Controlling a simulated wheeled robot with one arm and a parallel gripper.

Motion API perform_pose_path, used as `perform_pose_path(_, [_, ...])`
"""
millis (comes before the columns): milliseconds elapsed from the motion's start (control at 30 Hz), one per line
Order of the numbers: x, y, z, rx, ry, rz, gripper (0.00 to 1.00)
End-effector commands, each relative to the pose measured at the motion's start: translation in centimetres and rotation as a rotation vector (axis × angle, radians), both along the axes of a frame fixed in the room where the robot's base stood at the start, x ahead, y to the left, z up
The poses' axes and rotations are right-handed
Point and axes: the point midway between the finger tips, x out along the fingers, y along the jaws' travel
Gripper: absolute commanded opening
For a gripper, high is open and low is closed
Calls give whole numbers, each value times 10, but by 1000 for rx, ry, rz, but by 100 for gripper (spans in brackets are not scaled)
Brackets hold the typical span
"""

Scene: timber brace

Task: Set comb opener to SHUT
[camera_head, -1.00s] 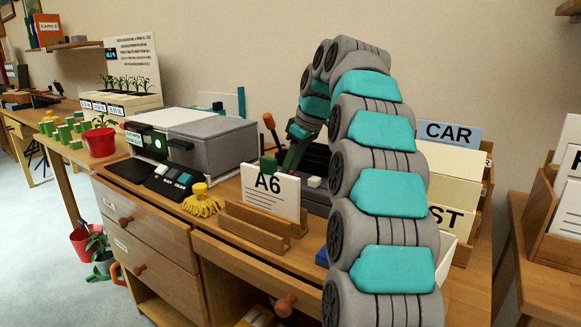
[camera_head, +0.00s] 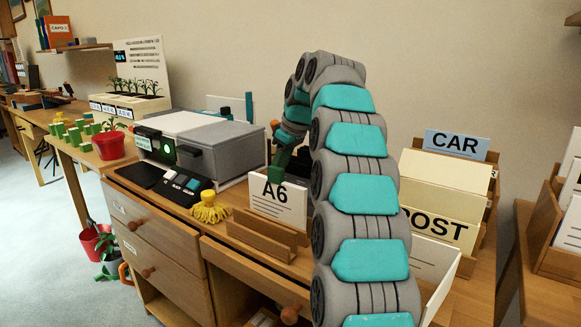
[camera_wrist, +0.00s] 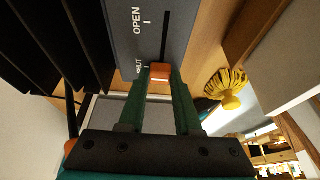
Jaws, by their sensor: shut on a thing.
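The comb opener's dark grey panel (camera_wrist: 148,30) shows in the wrist view, with a slot and the words OPEN and SHUT beside it; the S of SHUT is partly hidden. Its orange slider knob (camera_wrist: 160,71) is at the SHUT end of the slot. My gripper (camera_wrist: 161,78) has its two green fingers shut on this knob, one on each side. In the head view my gripper (camera_head: 281,168) reaches down behind the A6 card, and my arm hides most of the opener.
The A6 card (camera_head: 278,201) stands in a wooden holder (camera_head: 262,235) in front. A yellow tasselled thing (camera_head: 210,208) and a grey machine (camera_head: 222,148) are to the left. A sorter labelled CAR and POST (camera_head: 445,195) stands to the right.

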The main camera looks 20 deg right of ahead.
Motion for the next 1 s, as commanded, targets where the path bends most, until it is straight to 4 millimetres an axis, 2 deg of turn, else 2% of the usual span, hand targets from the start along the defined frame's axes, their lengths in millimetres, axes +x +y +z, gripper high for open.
perform_pose_path(300, [5, 4, 2, 0, -7, -1, 0])
perform_pose_path(333, [6, 4, 2, 0, -7, -1, 34])
perform_pose_path(600, [4, 3, 1, 0, -4, -1, 62])
perform_pose_path(1000, [3, 2, 4, 0, -2, 0, 62])
